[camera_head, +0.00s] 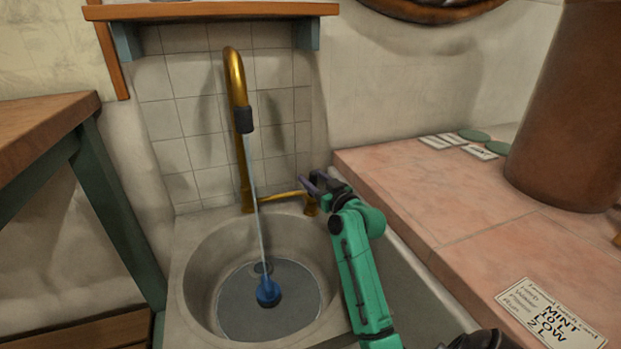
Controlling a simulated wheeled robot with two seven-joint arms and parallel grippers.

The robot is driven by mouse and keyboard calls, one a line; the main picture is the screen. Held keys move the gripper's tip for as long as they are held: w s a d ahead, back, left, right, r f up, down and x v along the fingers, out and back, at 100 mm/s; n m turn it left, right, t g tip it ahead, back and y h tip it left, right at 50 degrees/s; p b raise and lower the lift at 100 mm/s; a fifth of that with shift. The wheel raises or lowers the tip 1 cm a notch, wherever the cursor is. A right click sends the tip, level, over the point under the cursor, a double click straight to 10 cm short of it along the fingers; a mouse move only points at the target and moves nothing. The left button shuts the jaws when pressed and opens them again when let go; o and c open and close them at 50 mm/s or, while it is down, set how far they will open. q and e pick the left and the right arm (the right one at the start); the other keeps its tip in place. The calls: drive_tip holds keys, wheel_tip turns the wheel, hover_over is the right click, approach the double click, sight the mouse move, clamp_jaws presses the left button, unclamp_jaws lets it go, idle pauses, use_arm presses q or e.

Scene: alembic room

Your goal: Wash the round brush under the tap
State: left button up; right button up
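The gold tap (236,80) has a dark nozzle, and a thin stream of water (254,190) runs from it into the round sink basin (200,270). A small blue rounded thing (268,291) sits in the basin where the stream lands. It looks like the round brush, but it is too small to be sure. My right gripper (313,181) is at the sink's back right corner, close to the tap's low gold side fitting (309,205). My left gripper is out of view.
A pink tiled counter (480,190) stands right of the sink, with a large brown cylinder (575,110), a label card (550,315), and several small cards and green discs at the back. A wooden table (40,125) stands at the left. A shelf (210,10) hangs above the tap.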

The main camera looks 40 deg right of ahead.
clamp_jaws()
idle(1.2)
